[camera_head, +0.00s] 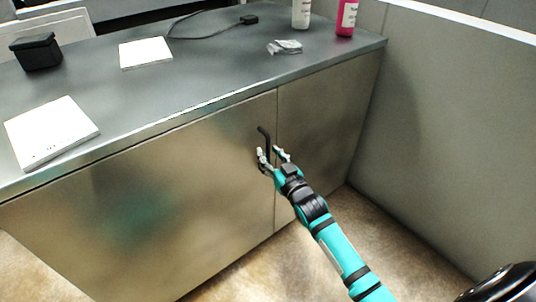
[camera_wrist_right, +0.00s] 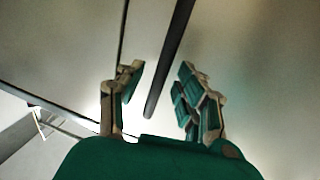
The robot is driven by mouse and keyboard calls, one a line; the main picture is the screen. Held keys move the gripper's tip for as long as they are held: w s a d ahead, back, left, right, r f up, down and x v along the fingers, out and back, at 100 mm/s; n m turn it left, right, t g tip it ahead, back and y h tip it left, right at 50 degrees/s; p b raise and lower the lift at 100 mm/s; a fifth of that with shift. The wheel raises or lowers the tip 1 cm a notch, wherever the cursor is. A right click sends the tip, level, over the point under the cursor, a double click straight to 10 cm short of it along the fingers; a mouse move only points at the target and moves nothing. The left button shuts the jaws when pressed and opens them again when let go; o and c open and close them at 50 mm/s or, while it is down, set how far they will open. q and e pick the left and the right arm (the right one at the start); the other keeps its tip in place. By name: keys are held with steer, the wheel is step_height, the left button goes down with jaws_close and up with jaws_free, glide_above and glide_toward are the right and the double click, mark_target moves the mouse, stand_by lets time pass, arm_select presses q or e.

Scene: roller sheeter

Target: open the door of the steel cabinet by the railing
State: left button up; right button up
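The steel cabinet (camera_head: 150,210) stands under a dark countertop, with its front facing me. A vertical seam divides its front into a wide left door and a narrower right panel (camera_head: 322,125). A black bar handle (camera_head: 263,132) sits on the left door, close to the seam. My right gripper (camera_head: 270,152) is at the handle with its fingers apart. In the right wrist view the dark handle (camera_wrist_right: 168,62) runs down between the two open fingers (camera_wrist_right: 157,88), with gaps showing on both sides. The door is shut. My left gripper is out of view.
The countertop (camera_head: 200,85) holds white pads (camera_head: 50,130), a black box (camera_head: 36,52), a cable, a small clear packet (camera_head: 285,47) and two bottles (camera_head: 346,18). A grey wall panel (camera_head: 450,130) stands close on the right. Brown floor lies in front.

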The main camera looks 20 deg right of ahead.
steer(key=shift+w, duration=0.65)
jaws_close()
